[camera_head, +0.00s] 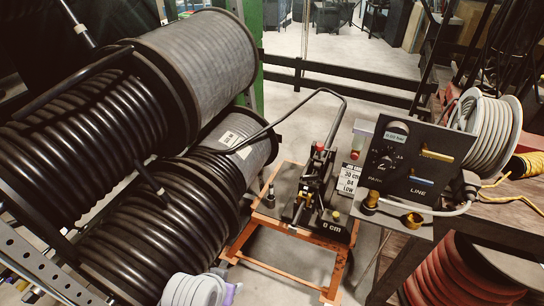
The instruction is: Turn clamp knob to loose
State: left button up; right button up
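The hose crimper (314,195) is a black machine with brass and red parts, standing on an orange frame (240,240) in the middle. A small dark knob or post (269,196) stands at the left of its top plate, and a small yellow part shows at its front right. I cannot tell which part is the clamp knob or how it is set. A black panel (405,165) to the right carries a gauge, a round dial (386,162), a blue bar and a yellow bar.
Large reels of black hose (90,130) fill the left side. A card (348,180) reads "30 cm", "84" and "Low". Brass fittings (371,201) sit below the panel. A white hose reel (490,120) is at the right, red hose (455,275) below. Open floor (325,48) lies behind.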

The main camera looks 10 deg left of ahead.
aim_at(309, 178)
jog(key=i+j+u, duration=0.25)
jog(key=i, duration=0.3)
jog(key=i+u, duration=0.25)
jog(key=i, duration=0.25)
jog(key=z, duration=0.3)
